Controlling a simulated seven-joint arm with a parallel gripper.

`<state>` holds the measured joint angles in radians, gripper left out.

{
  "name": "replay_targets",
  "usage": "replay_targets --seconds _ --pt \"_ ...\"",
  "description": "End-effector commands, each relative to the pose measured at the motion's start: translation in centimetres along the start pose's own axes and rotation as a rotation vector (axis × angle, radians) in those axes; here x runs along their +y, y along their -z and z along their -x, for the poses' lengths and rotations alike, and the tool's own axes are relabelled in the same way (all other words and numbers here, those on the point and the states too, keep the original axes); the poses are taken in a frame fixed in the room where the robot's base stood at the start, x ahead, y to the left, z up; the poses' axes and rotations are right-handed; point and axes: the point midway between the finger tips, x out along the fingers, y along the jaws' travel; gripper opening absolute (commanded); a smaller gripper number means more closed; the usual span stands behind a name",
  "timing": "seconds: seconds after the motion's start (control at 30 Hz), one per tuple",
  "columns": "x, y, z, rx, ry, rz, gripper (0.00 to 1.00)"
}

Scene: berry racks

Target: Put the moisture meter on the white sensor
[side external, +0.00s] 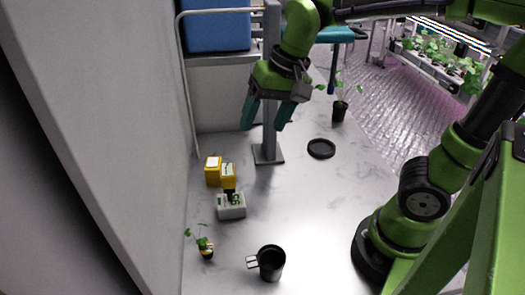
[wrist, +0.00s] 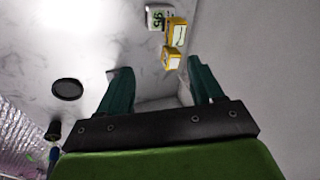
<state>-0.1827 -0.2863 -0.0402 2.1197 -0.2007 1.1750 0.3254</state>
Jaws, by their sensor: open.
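The white sensor (side external: 232,212) sits on the pale marbled bench near the left wall, and it also shows at the top of the wrist view (wrist: 153,22). A yellow device with a dark lower part, seemingly the moisture meter (side external: 228,171), stands upright at the sensor; its dark end overlaps the sensor in the side view. I cannot tell whether it rests on the sensor or just behind it. It also shows beside the sensor in the wrist view (wrist: 178,30). My gripper (side external: 266,122) is open and empty, raised above the bench and apart from both; its fingers show in the wrist view (wrist: 160,74).
A second yellow block (side external: 212,172) stands behind the meter. A black mug (side external: 272,264) and a small potted seedling (side external: 206,250) are at the front. A grey post (side external: 270,140) rises near my gripper. A black dish (side external: 321,148) and a potted plant (side external: 339,110) lie right.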

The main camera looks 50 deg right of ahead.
Motion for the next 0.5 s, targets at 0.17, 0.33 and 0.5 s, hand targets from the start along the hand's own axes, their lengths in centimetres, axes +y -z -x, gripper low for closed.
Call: replay_targets --seconds 0.17,0.33,0.5 --pt "3.7 -2.3 1.9 0.168 0.124 0.130 0.66" --pt "5.4 -3.5 2.0 0.271 0.162 0.203 0.66" --pt "5.8 -3.8 2.0 0.296 0.168 0.223 0.66"
